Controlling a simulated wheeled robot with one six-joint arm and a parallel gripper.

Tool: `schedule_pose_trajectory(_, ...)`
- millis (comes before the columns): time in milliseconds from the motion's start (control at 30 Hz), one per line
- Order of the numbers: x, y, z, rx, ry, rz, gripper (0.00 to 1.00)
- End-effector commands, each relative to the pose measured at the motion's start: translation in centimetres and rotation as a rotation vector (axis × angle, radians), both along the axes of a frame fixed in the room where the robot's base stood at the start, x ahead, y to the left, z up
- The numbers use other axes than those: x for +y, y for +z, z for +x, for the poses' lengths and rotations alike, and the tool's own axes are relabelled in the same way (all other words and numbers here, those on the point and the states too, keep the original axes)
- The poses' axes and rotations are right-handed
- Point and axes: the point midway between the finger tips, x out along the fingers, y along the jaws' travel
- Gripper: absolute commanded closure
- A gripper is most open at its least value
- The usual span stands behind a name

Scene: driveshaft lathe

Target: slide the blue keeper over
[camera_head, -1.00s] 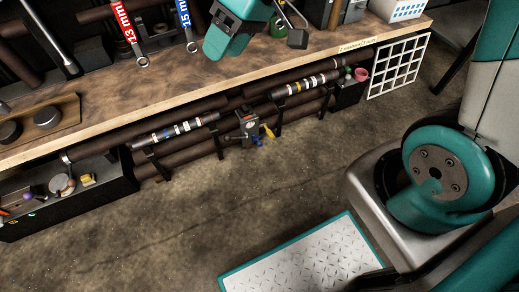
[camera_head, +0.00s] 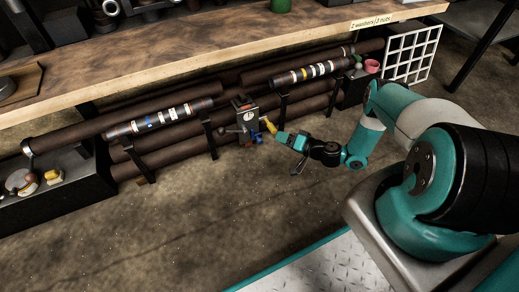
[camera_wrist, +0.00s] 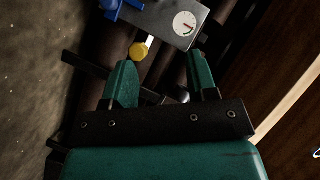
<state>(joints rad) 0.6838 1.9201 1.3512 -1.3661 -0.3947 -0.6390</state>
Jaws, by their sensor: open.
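The blue keeper (camera_head: 257,137) is a small blue part low on the front of a grey box with a round dial (camera_head: 246,114), mounted by the pipes under the bench. In the wrist view the blue keeper (camera_wrist: 119,6) shows at the top edge, partly cut off. A yellow knob (camera_head: 270,126) sticks out beside it; it also shows in the wrist view (camera_wrist: 138,51). My gripper (camera_head: 282,137) is just right of the keeper and knob in the head view. In the wrist view its two green fingers (camera_wrist: 162,72) are apart with nothing between them, short of the box.
Dark pipes (camera_head: 165,154) run under the wooden bench (camera_head: 200,62), with black brackets on both sides of the box. A black tray (camera_head: 75,200) stands at the left and a white grid (camera_head: 410,55) at the right. The floor in front is clear.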

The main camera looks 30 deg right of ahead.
Motion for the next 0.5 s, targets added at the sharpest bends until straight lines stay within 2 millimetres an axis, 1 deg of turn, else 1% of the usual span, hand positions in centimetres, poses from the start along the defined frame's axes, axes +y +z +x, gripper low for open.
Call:
schedule_pose_trajectory(33, -0.3, -3.2, -1.4, 0.001, -0.054, 0.018, 0.47)
schedule_pose_trajectory(100, -0.7, -5.3, -2.7, -0.003, -0.114, 0.031, 0.47)
schedule_pose_trajectory(133, -0.7, -6.0, -3.1, -0.003, -0.134, 0.037, 0.47)
schedule_pose_trajectory(200, -0.9, -7.1, -3.9, -0.006, -0.169, 0.043, 0.47)
schedule_pose_trajectory(300, -0.9, -7.7, -4.2, -0.007, -0.190, 0.046, 0.47)
schedule_pose_trajectory(367, -0.8, -7.9, -3.9, -0.007, -0.192, 0.046, 0.47)
schedule_pose_trajectory(500, -0.2, -8.6, -2.4, -0.008, -0.186, 0.045, 0.47)
